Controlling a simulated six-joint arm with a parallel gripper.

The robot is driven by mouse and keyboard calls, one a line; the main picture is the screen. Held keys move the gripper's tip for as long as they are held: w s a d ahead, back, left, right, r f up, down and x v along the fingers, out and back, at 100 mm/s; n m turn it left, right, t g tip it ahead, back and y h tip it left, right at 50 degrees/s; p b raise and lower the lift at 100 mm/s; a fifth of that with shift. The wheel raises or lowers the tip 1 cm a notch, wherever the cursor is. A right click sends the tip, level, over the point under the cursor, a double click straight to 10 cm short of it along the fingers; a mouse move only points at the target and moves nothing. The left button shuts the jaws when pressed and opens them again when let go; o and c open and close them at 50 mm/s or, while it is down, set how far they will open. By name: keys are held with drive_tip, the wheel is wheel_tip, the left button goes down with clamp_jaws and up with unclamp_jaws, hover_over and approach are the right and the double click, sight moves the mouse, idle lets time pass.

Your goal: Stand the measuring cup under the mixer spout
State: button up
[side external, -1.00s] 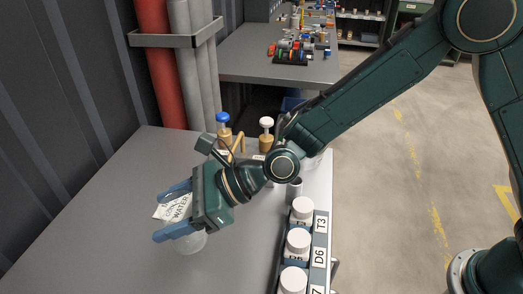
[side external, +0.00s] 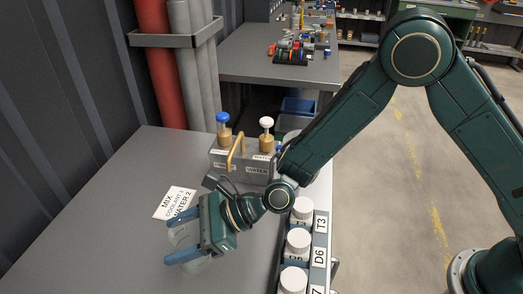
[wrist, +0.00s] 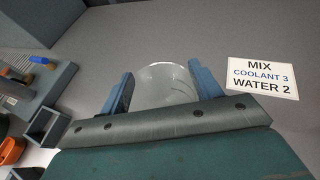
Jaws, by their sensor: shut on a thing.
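The clear measuring cup (wrist: 165,88) is between my gripper's two blue fingers in the wrist view. My gripper (side external: 180,240) is shut on it, low over the near left part of the bench. In the side view the cup (side external: 187,236) is faint and partly hidden by the fingers; I cannot tell if it touches the bench. The mixer (side external: 258,166) is a grey block with a blue-topped and a white-topped brass valve and a bent brass spout (side external: 236,150). It stands farther back, apart from the cup.
A white card (side external: 175,203) reading MIX, COOLANT 3, WATER 2 lies beside the gripper. A rack of white-capped bottles (side external: 299,240) lines the bench's right edge. Red and grey pipes (side external: 157,70) stand behind. The grey bench (side external: 110,215) is clear at left.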

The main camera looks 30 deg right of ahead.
drive_tip(key=shift+f, duration=0.35)
drive_tip(key=o, duration=1)
drive_tip(key=shift+r, duration=0.2)
drive_tip(key=v, duration=1.2)
drive_tip(key=shift+d, duration=0.1)
